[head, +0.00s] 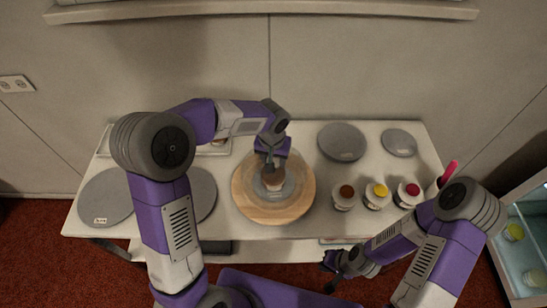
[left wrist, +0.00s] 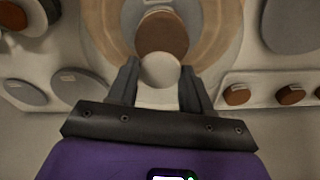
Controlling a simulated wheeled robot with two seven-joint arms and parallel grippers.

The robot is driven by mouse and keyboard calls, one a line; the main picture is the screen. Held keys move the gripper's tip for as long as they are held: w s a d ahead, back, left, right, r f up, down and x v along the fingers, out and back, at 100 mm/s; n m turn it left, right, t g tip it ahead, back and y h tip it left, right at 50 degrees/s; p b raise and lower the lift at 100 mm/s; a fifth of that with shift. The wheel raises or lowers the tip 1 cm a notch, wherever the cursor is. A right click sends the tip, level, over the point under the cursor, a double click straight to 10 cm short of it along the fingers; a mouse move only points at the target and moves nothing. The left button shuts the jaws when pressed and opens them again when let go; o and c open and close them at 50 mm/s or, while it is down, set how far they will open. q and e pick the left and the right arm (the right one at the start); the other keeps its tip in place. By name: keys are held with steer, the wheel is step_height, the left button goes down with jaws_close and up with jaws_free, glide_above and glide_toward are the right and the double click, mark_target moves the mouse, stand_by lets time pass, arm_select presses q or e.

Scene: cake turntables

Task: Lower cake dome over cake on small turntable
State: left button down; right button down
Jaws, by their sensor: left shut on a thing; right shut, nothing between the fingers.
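My left gripper (head: 270,163) is shut on the pale round knob (left wrist: 161,70) of a clear cake dome; the knob lies between the fingertips in the left wrist view. The dome's see-through wall is faint, with a pale curved outline (left wrist: 232,50). A small brown cake (left wrist: 162,34) shows below it, also in the head view (head: 273,180), partly behind the gripper. The cake is over a round wooden turntable (head: 295,207). I cannot tell whether the dome's rim touches the turntable. My right gripper (head: 330,272) is shut and empty, low in front of the table.
Grey discs lie at the left (head: 107,197), beside the turntable (head: 203,193), and at the back right (head: 342,142) (head: 399,142). Jars with brown (head: 346,191), yellow (head: 379,190) and red lids (head: 412,189) stand right of the turntable. A pink-tipped tool (head: 449,173) stands near the right edge.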

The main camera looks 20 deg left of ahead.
arm_select(q)
steer(key=shift+f, duration=0.15)
steer(key=shift+c, duration=2)
jaws_free()
steer(key=shift+r+p, duration=2.5)
steer(key=shift+r, duration=1.1)
steer(key=shift+f, duration=0.1)
